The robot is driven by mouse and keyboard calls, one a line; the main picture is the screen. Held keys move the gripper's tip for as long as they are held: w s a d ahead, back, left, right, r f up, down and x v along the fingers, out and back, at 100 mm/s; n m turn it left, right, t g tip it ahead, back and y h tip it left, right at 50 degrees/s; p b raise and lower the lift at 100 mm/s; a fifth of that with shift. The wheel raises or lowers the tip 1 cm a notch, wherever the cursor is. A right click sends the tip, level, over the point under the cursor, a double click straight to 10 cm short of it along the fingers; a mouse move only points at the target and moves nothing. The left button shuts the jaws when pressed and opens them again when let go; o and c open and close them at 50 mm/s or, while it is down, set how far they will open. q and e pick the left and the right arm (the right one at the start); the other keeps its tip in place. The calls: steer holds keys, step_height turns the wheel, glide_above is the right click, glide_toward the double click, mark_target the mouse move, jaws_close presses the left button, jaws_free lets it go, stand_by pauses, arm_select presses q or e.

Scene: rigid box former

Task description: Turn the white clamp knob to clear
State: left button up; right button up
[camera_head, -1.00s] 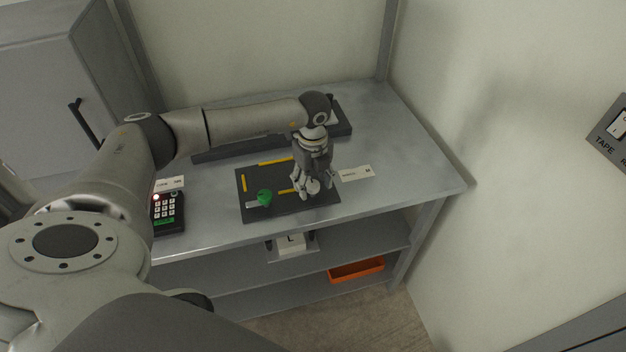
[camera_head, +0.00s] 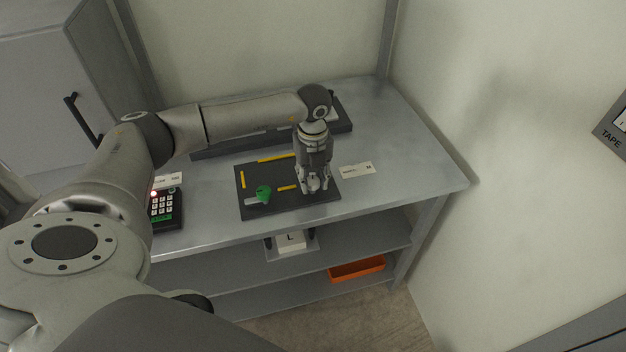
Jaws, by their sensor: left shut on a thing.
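The white clamp knob (camera_head: 313,184) is at the right part of the dark board on the bench, partly hidden between the fingers. My left gripper (camera_head: 313,187) points down and is shut on the knob. The dark board (camera_head: 285,208) carries yellow strips and a green knob (camera_head: 263,193) with a light bar at its left. My right gripper is out of view.
A keypad box (camera_head: 166,208) with a red light stands left of the board. A white label (camera_head: 357,168) lies to the right. A long dark fixture (camera_head: 230,146) lies behind. An orange bin (camera_head: 357,268) sits on the lower shelf. The bench's right side is clear.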

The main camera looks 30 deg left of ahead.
arm_select(q)
steer(key=m+b, duration=0.2)
steer(key=m, duration=0.2)
steer(key=shift+f+m+b, duration=0.1)
steer(key=shift+m+b, duration=0.2)
steer(key=shift+b, duration=0.1)
steer(key=m+b, duration=0.2)
steer(key=m, duration=0.1)
steer(key=shift+a+m, duration=0.1)
steer(key=shift+m, duration=0.2)
steer(key=m+b, duration=0.2)
steer(key=m, duration=0.1)
steer(key=shift+m+b, duration=0.75)
steer(key=shift+m, duration=0.95)
steer(key=shift+r, duration=0.2)
steer(key=o, duration=1)
